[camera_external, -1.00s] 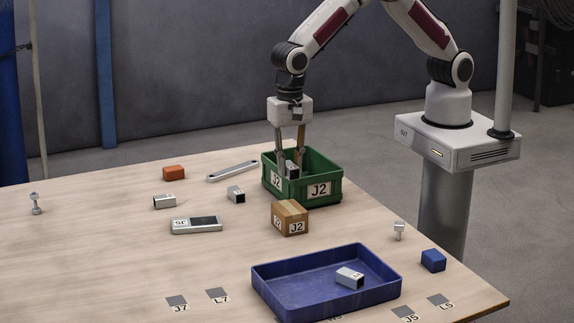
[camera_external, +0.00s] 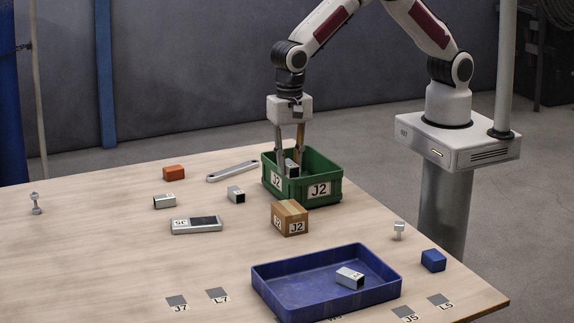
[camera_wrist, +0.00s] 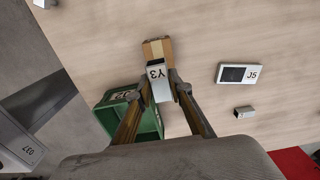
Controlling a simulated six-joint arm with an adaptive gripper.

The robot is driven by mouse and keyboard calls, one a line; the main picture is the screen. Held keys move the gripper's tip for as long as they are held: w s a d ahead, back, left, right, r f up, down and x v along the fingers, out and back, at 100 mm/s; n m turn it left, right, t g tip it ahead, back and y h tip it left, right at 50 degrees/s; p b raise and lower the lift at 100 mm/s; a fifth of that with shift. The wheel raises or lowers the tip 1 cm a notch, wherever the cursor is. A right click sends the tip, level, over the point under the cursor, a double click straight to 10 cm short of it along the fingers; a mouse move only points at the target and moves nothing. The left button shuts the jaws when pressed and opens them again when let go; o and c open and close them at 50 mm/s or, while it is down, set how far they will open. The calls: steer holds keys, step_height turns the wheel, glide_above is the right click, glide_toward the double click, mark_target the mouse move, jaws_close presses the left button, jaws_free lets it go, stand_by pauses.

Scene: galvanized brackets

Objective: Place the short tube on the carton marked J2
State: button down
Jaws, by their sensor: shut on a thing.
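My gripper (camera_external: 290,168) is shut on a short grey square tube (camera_external: 292,167), whose label reads Y3 in the wrist view (camera_wrist: 158,82). The tube and fingertips are at the green bin marked J2 (camera_external: 319,190); I cannot tell whether the tube's lower end is below the rim. The small brown carton marked J2 (camera_external: 290,217) stands on the table just in front of the bin. In the wrist view the carton (camera_wrist: 158,50) shows beyond the tube, partly covered by it, and the green bin (camera_wrist: 151,120) is below left.
Two similar tubes (camera_external: 165,201) (camera_external: 236,194) lie left of the bin, beside an orange block (camera_external: 174,172), a flat bar (camera_external: 232,171) and a J5 plate (camera_external: 196,225). A blue tray (camera_external: 290,296) holds another tube (camera_external: 349,278).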

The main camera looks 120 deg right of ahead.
glide_above(289, 207)
steer(key=shift+f, duration=2.55)
steer(key=shift+f, duration=0.1)
steer(key=shift+f, duration=1.75)
steer(key=shift+f, duration=0.1)
steer(key=c, duration=1.8)
jaws_free()
step_height(289, 207, up, 7)
steer(key=shift+f, duration=0.1)
steer(key=shift+r, duration=0.45)
